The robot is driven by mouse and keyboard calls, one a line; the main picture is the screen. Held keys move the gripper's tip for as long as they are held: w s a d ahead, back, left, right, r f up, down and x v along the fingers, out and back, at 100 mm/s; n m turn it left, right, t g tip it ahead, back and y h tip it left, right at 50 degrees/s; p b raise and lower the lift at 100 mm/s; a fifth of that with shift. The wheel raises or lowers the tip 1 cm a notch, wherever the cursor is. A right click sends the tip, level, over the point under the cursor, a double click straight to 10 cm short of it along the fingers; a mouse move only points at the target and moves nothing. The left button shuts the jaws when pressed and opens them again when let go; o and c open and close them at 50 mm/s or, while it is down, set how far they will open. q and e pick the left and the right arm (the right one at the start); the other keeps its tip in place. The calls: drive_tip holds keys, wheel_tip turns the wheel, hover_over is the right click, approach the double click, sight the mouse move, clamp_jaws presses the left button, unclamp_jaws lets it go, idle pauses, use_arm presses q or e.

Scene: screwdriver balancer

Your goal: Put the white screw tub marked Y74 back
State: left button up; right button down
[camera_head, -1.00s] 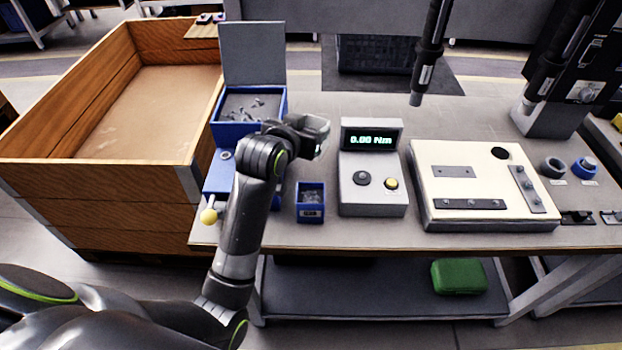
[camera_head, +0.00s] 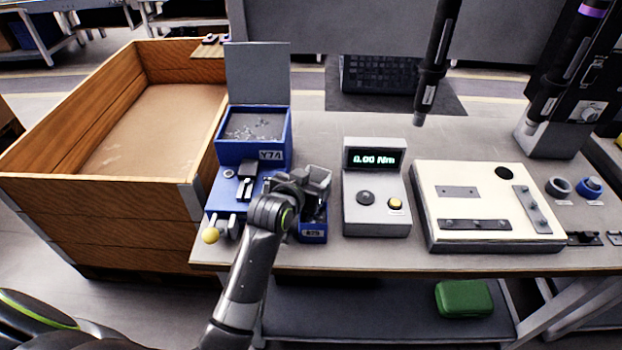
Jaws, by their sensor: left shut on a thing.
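My left gripper (camera_head: 303,184) is low over the bench, between the blue feeder and the grey torque display. It is shut on a small pale grey-white tub (camera_head: 318,177), partly hidden by the gripper; no mark on it can be read. The held tub is just above and behind a small blue tub (camera_head: 313,238) with a label on its front and screws inside. The mark Y74 shows on the front of the larger blue bin (camera_head: 225,152), which holds loose screws. My right gripper is not in view.
The grey display box (camera_head: 375,215) reading 0.00 Nm stands close right of the gripper. A blue feeder base with a yellow-knobbed lever (camera_head: 211,236) is at left, beside a large wooden crate (camera_head: 110,205). A cream fixture plate (camera_head: 480,205) lies further right.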

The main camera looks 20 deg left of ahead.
use_arm(q)
drive_tip(key=o, duration=1.4)
drive_tip(key=shift+f, duration=0.1)
drive_tip(key=shift+o, duration=0.2)
drive_tip(key=shift+r, duration=0.2)
drive_tip(key=v, duration=1.2)
